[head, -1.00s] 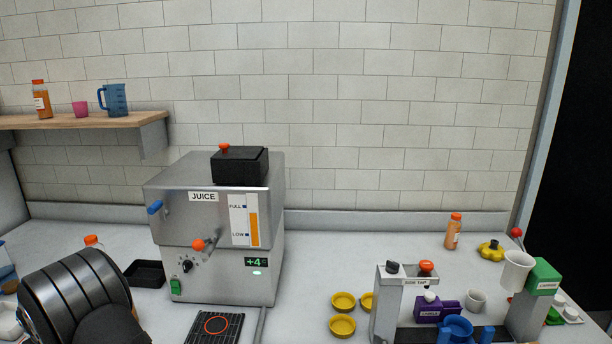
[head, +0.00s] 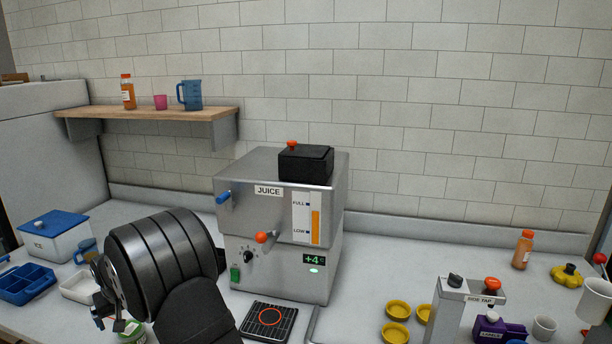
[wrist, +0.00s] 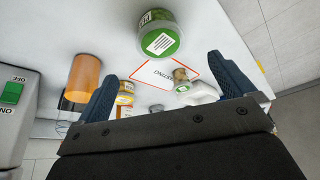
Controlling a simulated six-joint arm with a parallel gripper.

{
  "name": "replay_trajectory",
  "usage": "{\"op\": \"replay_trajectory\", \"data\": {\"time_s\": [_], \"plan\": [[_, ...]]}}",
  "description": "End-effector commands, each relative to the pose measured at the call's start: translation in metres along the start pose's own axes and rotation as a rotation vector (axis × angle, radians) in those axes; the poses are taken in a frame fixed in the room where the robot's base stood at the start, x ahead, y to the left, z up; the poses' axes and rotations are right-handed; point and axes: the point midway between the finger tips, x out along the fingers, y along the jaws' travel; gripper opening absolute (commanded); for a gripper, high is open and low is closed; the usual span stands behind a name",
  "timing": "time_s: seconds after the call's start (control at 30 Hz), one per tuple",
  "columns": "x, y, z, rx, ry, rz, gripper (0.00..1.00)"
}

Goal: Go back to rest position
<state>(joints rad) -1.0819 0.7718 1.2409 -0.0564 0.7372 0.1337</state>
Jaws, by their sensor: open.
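My gripper (head: 112,312) is at the lower left in the head view, left of the steel juice machine (head: 262,215). It is low over the counter, beside a green-lidded jar (head: 132,332). In the wrist view my gripper (wrist: 163,88) has its two blue fingers wide apart with nothing held between them. A green-lidded jar (wrist: 160,38) is beyond the fingertips, apart from them. My dark arm covers part of the counter.
An orange cylinder (wrist: 84,76) stands near the left finger. A white box with a blue lid (head: 55,235) and a blue tray (head: 27,284) are at left. A wooden shelf (head: 150,114) is above. The side tap (head: 470,292) and yellow dishes (head: 397,310) are at right.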

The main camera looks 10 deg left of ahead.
Motion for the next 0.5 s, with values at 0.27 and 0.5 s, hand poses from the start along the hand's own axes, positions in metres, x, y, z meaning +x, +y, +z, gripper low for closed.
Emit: {"op": "replay_trajectory", "data": {"time_s": [0.27, 0.5], "plan": [[0.054, 0.0, 0.001, 0.0, -0.003, 0.001, 0.98], [0.095, 0.001, 0.001, 0.0, -0.003, 0.001, 0.98]]}}
